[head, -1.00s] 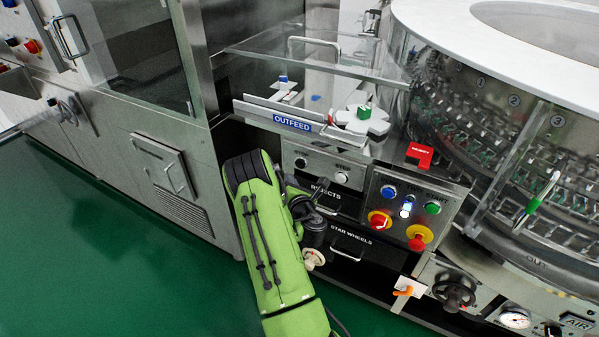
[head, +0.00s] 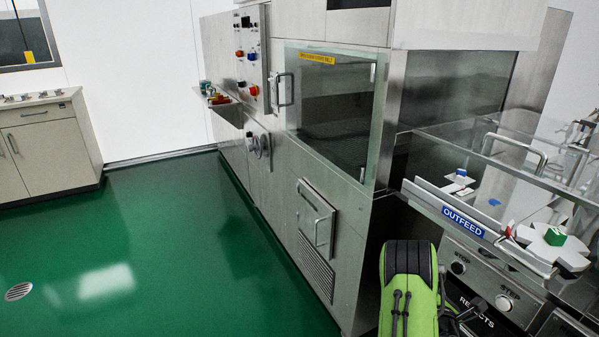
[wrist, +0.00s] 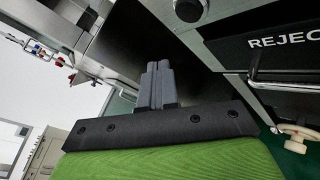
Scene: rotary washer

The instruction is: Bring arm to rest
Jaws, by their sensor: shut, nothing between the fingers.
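My green arm (head: 408,300) stands at the bottom right of the head view, in front of the outfeed section of the machine. Its gripper end is hidden behind the arm in the head view. In the wrist view my gripper (wrist: 158,68) shows with its two grey fingers together and nothing between them. The fingers point toward a dark panel. The black drawer front marked REJECTS (wrist: 275,45) is to the right of the fingers, apart from them.
The OUTFEED guard (head: 463,221) and clear covers stand right of the arm. A steel cabinet (head: 335,190) with a glass door is behind and left. Open green floor (head: 170,260) lies to the left. A beige cupboard (head: 45,145) stands at the far left.

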